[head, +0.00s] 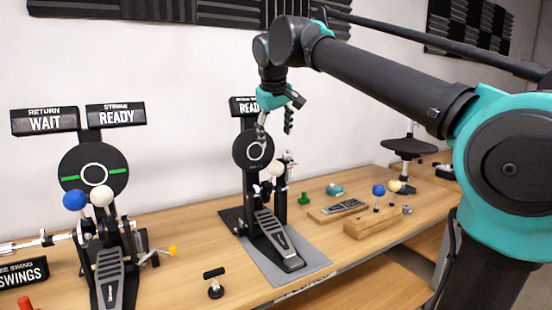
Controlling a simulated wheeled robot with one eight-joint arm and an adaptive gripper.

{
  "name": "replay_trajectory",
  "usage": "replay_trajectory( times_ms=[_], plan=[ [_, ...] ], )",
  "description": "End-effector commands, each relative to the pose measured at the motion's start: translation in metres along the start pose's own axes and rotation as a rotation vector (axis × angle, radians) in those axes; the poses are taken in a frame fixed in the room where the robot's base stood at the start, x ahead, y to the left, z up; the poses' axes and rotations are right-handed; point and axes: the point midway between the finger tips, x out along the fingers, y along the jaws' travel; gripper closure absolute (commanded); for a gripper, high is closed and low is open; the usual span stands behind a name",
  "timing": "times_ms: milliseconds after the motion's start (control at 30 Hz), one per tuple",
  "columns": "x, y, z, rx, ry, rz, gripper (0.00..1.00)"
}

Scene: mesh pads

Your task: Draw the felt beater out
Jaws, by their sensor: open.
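A pale round beater head (275,168), which may be the felt one, is on the middle pedal (268,232), in front of its round black pad (252,150). The left pedal (108,275) carries a blue beater (75,200) and a white beater (102,197). A blue beater (379,190) and a cream beater (394,186) stand in a wooden block (376,221) at the right. I cannot tell which pale head is felt. My gripper (275,128) is open and empty, pointing down above the middle pedal's pale beater, apart from it in the picture.
The middle pedal stands on a grey mat (305,270). Status boxes (45,120) top the left pedal. A black T-handled tool (214,283), a small green piece (304,198) and a wooden board (338,210) lie on the bench. A dark cymbal-like pad (410,146) stands at the back right.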

Motion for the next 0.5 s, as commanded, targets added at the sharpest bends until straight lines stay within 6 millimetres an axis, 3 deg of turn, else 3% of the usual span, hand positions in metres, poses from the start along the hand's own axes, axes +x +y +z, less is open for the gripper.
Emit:
replay_trajectory(
  times_ms=[500],
  plan=[
    [0.095,0.001,0.001,0.003,-0.001,0.0,0.32]
  ],
)
